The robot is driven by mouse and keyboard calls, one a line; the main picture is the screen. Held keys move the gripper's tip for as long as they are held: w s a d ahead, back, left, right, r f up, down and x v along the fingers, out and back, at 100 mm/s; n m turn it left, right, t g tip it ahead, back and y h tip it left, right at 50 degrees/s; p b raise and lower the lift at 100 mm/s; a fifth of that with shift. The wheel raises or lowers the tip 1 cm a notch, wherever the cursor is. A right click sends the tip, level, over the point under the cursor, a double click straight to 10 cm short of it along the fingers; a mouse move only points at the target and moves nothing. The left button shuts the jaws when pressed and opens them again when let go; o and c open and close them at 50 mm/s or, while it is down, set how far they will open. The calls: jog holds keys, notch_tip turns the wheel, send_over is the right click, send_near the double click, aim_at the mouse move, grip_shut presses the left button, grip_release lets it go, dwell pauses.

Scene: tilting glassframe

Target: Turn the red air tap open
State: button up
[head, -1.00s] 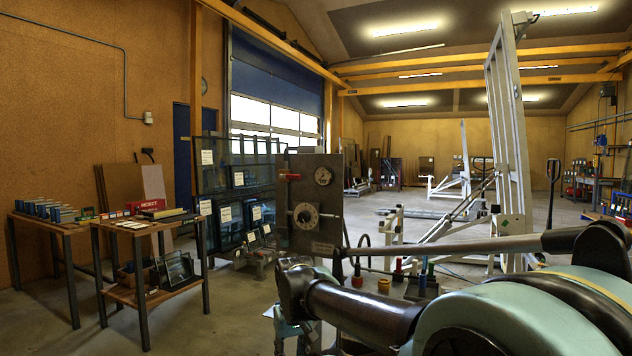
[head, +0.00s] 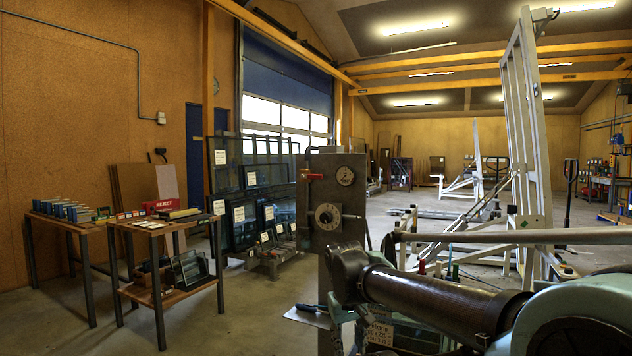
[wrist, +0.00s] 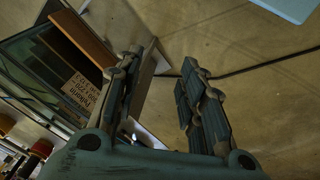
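The red air tap (head: 314,176) shows in the head view as a small red lever at the upper left of a grey metal panel (head: 328,237). The lever looks roughly horizontal. My gripper (wrist: 162,63) shows in the wrist view with its two fingers apart and nothing between them. It faces the concrete floor. The tap is not in the wrist view. In the head view my arm lies low, right of the panel, and I cannot make out the gripper there.
Two wooden tables (head: 172,291) with small boxes stand at left. A rack of glass frames (head: 245,190) is behind them. A white tilting frame (head: 530,130) stands at right. In the wrist view, a labelled framed pane (wrist: 72,72) lies left of my fingers, and a cable crosses the floor.

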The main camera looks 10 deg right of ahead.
jog(key=w+d+r+n+h, duration=0.2)
jog(key=w+d+r+h, duration=0.15)
jog(key=w+r, duration=0.65)
jog(key=n+t+h, duration=0.3)
jog(key=t+h, duration=0.5)
jog(key=h, duration=0.2)
send_near(314, 177)
jog(key=x, duration=1.1)
grip_shut()
